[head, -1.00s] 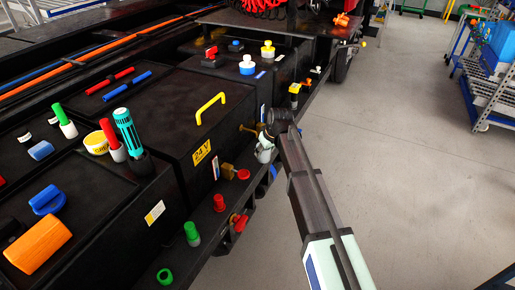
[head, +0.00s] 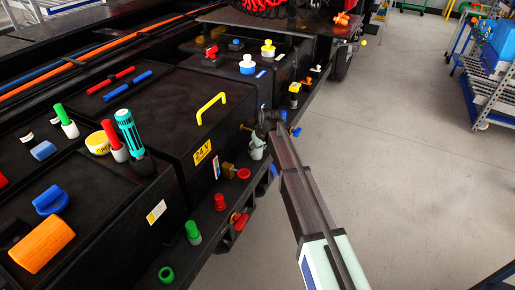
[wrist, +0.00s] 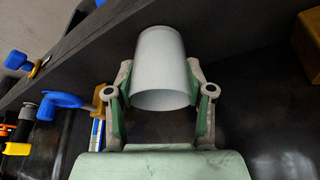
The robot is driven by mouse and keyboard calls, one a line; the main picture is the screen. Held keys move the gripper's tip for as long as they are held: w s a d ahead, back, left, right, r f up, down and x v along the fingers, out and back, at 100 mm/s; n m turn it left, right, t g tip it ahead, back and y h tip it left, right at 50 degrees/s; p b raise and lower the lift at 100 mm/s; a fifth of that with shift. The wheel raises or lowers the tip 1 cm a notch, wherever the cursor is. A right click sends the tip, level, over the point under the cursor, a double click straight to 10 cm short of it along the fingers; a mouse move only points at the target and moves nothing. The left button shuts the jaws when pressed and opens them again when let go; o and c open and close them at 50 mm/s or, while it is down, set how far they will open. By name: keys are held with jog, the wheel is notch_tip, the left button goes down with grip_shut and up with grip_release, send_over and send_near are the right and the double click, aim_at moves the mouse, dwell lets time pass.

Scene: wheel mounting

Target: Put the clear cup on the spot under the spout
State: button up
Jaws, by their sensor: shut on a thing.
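The cup (wrist: 163,70) looks pale grey-white in the wrist view and sits between the two green-padded fingers of my gripper (wrist: 160,88). The fingers are shut on its sides. In the head view the cup (head: 257,149) is a small pale shape beside the black box with the 24 V label, just above the side ledge. My gripper (head: 262,136) is small there and partly hidden by my own wrist. A small brass fitting (head: 246,127) sticks out of the box side close by; I cannot tell whether it is the spout. The spot is not clearly visible.
A brass block (head: 228,169) and red knobs (head: 219,202) stand on the narrow ledge to the lower left of the cup. A yellow handle (head: 211,107) tops the box. A blue hook-shaped part (wrist: 62,103) is at left in the wrist view. Open floor (head: 400,150) lies to the right.

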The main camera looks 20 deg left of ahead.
jog(key=shift+f, duration=0.15)
jog(key=o, duration=1.1)
jog(key=shift+o, duration=0.2)
